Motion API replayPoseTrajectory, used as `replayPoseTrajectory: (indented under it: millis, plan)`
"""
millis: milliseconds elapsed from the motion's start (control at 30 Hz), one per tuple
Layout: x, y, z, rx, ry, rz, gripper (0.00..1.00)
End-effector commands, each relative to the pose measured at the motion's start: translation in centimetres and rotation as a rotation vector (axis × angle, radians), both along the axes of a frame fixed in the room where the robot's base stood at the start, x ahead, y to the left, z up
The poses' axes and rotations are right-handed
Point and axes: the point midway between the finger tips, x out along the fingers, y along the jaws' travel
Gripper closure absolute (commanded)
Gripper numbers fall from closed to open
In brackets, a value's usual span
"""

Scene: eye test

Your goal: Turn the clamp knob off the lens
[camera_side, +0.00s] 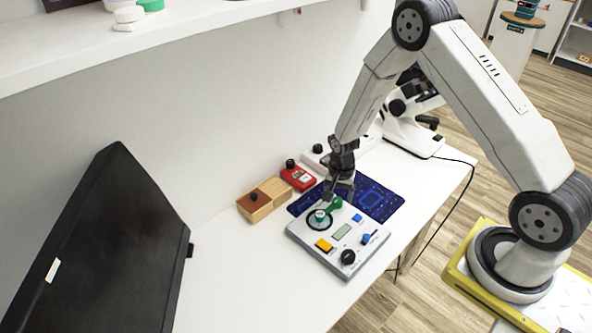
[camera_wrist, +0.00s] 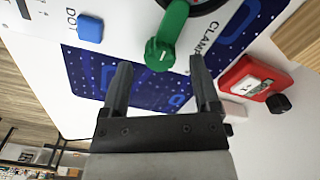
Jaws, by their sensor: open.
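The green clamp knob (camera_wrist: 160,54) with a white mark shows in the wrist view, beside the printed word CLAMP. Its green arm runs up to the dark-ringed round lens, mostly cut off by the top edge. In the side view the green clamp (camera_side: 334,203) sits at the far corner of a grey panel (camera_side: 304,237), its arm reaching the black-ringed lens (camera_side: 320,219). My gripper (camera_wrist: 160,66) is open, with one finger on each side of the knob and visible gaps to both. In the side view my gripper (camera_side: 338,192) is directly above the knob.
The panel also bears a blue button (camera_side: 357,218), a yellow button (camera_side: 324,246) and a black knob (camera_side: 348,257). A blue mat (camera_side: 378,200) lies behind it. A red box (camera_side: 299,179), a wooden box (camera_side: 268,204) and a microscope (camera_side: 412,136) stand nearby.

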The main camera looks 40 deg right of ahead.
Motion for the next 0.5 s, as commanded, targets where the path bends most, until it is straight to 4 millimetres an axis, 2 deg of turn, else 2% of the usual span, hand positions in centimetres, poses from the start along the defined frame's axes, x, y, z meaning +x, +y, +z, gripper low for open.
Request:
replayPoseTrajectory:
  millis: [200,500]
  plan:
    - [0.0,0.0,-1.4,0.0,0.0,0.0,0.21]
    - [0.0,0.0,-1.8,-0.001,0.0,0.0,0.21]
